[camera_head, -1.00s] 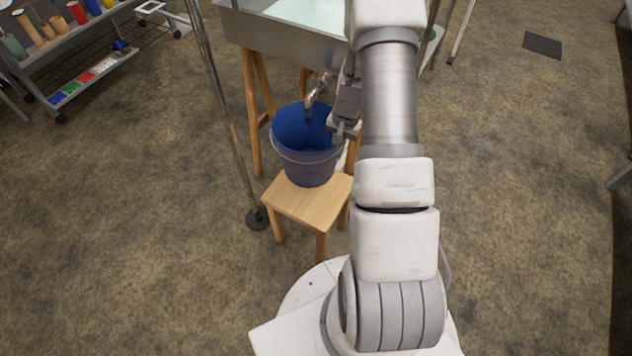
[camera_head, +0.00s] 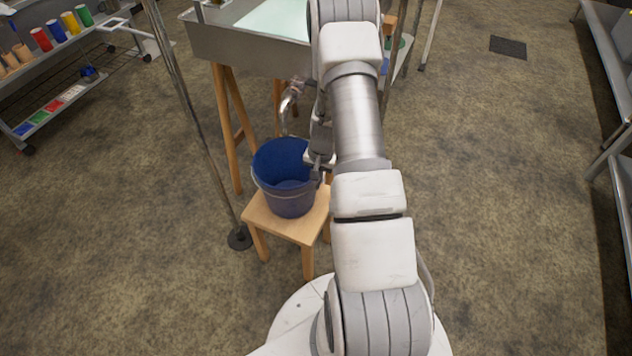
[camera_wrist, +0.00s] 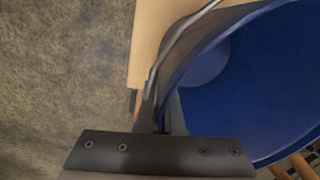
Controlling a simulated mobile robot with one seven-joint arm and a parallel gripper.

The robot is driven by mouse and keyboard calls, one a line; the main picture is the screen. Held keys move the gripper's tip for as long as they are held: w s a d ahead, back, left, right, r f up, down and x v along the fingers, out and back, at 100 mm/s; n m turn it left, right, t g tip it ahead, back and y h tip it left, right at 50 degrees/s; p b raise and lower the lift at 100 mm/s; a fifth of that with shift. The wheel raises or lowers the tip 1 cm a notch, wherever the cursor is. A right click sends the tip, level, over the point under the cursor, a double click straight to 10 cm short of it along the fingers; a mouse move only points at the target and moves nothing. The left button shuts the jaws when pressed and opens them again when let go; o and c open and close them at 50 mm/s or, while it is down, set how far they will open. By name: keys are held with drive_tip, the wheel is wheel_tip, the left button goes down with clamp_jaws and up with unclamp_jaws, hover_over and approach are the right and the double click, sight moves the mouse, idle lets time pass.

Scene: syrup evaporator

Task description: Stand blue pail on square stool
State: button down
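The blue pail (camera_head: 290,198) is upright over the top of the square wooden stool (camera_head: 288,228), with its base inside the seat's outline. It looks seated there, though I cannot see the contact all round. Its wire handle hangs down the outside. My gripper (camera_head: 318,168) is at the pail's right rim. In the wrist view my fingers (camera_wrist: 166,118) are close together with the pail's wall (camera_wrist: 235,85) between them, so they look shut on the rim. The stool's pale edge (camera_wrist: 148,45) shows beyond the pail there.
The evaporator pan (camera_head: 225,42) on wooden legs stands just behind the stool, with a metal spout (camera_head: 289,100) above and behind the pail. A metal pole (camera_head: 195,130) on a round foot stands to the left. A shelf cart (camera_head: 60,95) is at far left. Floor at right is open.

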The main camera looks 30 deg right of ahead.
drive_tip(key=shift+f, duration=0.25)
drive_tip(key=c, duration=1.1)
unclamp_jaws()
drive_tip(key=shift+r, duration=0.1)
drive_tip(key=shift+o, duration=0.2)
drive_tip(key=shift+r, duration=0.1)
